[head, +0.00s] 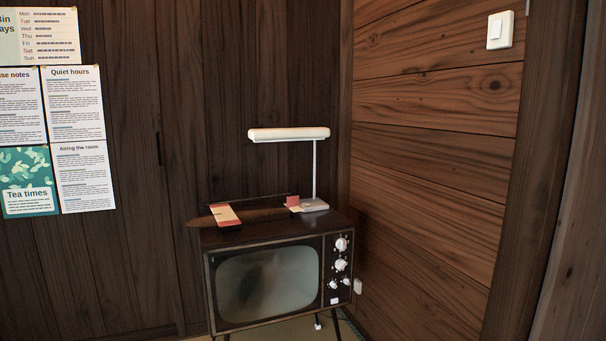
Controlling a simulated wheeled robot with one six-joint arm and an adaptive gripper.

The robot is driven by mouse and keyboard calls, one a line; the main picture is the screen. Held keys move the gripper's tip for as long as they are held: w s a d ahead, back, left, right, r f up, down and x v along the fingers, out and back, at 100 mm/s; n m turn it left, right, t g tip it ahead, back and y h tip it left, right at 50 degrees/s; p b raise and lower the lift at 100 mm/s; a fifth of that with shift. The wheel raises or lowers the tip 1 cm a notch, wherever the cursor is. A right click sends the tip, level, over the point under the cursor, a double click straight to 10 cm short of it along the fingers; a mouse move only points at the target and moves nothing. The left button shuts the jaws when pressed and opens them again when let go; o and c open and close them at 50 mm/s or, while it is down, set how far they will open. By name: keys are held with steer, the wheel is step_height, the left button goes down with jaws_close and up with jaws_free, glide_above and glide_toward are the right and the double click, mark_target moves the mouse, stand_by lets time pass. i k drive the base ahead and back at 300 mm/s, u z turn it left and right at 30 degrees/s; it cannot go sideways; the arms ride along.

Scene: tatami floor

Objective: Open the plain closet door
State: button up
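Dark wood closet panels fill the left and middle of the head view. The left panel (125,260) carries paper notices. The panel to its right (215,90) is bare of notices, and a television stands in front of its lower part. A small dark upright slot or pull (159,148) shows near the seam between them. I cannot tell which panel it belongs to. No open gap shows between the panels. My gripper is not in view.
The old television (265,285) stands on thin legs in the corner. A white lamp (290,134), a red-and-cream booklet (225,215) and small items are on top. Notices (75,105) hang at left. A plank wall (435,150) with a light switch (500,30) is at right.

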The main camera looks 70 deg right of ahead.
mark_target(218, 71)
steer(key=z, duration=1.95)
steer(key=k, duration=0.65)
steer(key=u, duration=0.6)
steer(key=i, duration=0.65)
steer(key=u, duration=0.6)
steer(key=i, duration=0.7)
steer(key=z, duration=0.6)
steer(key=i, duration=0.75)
steer(key=z, duration=0.7)
